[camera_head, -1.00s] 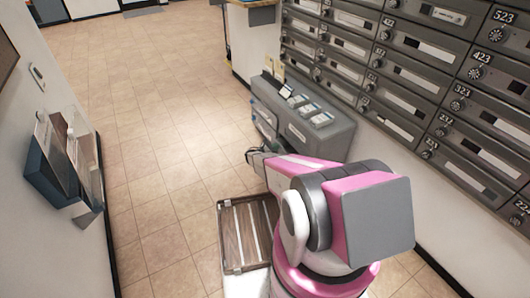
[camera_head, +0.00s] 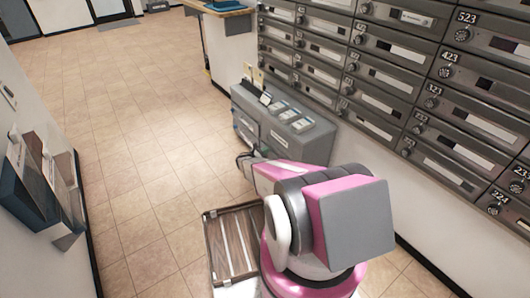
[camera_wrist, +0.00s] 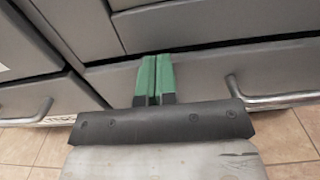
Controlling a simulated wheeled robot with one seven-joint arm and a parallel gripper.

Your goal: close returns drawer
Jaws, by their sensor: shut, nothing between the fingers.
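A grey cabinet (camera_head: 310,145) with drawers stands against the mailbox wall in the head view. My gripper (camera_wrist: 154,80) has green fingertips pressed together, with nothing between them. In the wrist view they are in front of a grey drawer front (camera_wrist: 205,75) with a metal bar handle (camera_wrist: 268,98) to their right. A dark gap runs along the top of that front. Another drawer front (camera_wrist: 60,98) with a bar handle (camera_wrist: 30,118) is at the left. I cannot read which drawer is for returns.
Mailboxes (camera_head: 430,85) line the wall at right. A slatted wooden tray (camera_head: 233,245) is beside my arm's base. A wall-mounted holder (camera_head: 38,190) is at left. Small cards and boxes (camera_head: 290,115) sit on the cabinet top. Tiled floor (camera_head: 140,120) is clear at left.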

